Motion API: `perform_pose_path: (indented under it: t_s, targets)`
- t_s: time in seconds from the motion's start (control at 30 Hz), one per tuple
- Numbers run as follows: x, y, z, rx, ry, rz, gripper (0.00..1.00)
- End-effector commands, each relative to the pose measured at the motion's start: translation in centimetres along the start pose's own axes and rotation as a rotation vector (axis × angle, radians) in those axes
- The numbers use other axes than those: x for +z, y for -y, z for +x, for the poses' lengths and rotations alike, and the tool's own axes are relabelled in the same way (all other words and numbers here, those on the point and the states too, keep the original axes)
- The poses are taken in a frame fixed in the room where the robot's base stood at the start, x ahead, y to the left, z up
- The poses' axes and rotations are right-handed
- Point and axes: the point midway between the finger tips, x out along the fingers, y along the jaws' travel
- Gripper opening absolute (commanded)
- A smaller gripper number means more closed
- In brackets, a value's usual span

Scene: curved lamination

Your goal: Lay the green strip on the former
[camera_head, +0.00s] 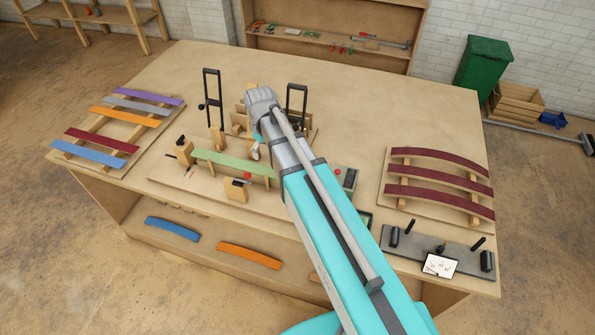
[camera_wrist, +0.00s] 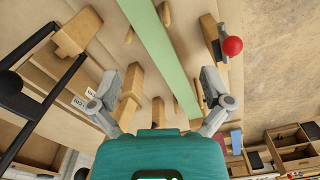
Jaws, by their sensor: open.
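The green strip (camera_head: 228,163) lies along the wooden blocks of the former (camera_head: 186,150), near the front of the bench. In the wrist view the strip (camera_wrist: 158,45) runs lengthwise through the middle, passing between the lines of my two fingers. Wooden blocks (camera_wrist: 132,90) stand beside it. My gripper (camera_wrist: 160,82) is open, with the fingers wide apart and nothing gripped. In the head view my gripper (camera_head: 256,151) shows only in part behind my arm, just above the strip. The right end of the strip is close to my arm. Whether the strip touches every block cannot be told.
Two black upright clamp frames (camera_head: 212,98) (camera_head: 297,101) stand behind the former. A red knob (camera_wrist: 231,46) is close to my right finger in the wrist view. A rack of coloured strips (camera_head: 115,128) is left, dark red curved strips (camera_head: 438,185) right. The back of the bench is clear.

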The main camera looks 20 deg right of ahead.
Motion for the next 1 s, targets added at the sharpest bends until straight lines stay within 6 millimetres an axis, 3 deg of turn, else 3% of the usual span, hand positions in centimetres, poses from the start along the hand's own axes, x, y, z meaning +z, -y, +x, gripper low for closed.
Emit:
perform_pose_path:
  t_s: [0.03, 0.2, 0.4, 0.53, 1.0]
  targets:
    - [3.1, 0.2, 0.0, 0.000, 0.000, 0.076, 0.99]
    - [9.7, 0.3, 0.0, 0.001, 0.000, 0.335, 0.99]
    - [14.4, 0.7, 0.0, 0.001, 0.000, 0.541, 0.99]
    - [15.4, 0.6, 0.0, 0.001, 0.000, 0.592, 0.99]
    - [15.3, 0.5, 0.0, 0.001, 0.000, 0.597, 0.99]
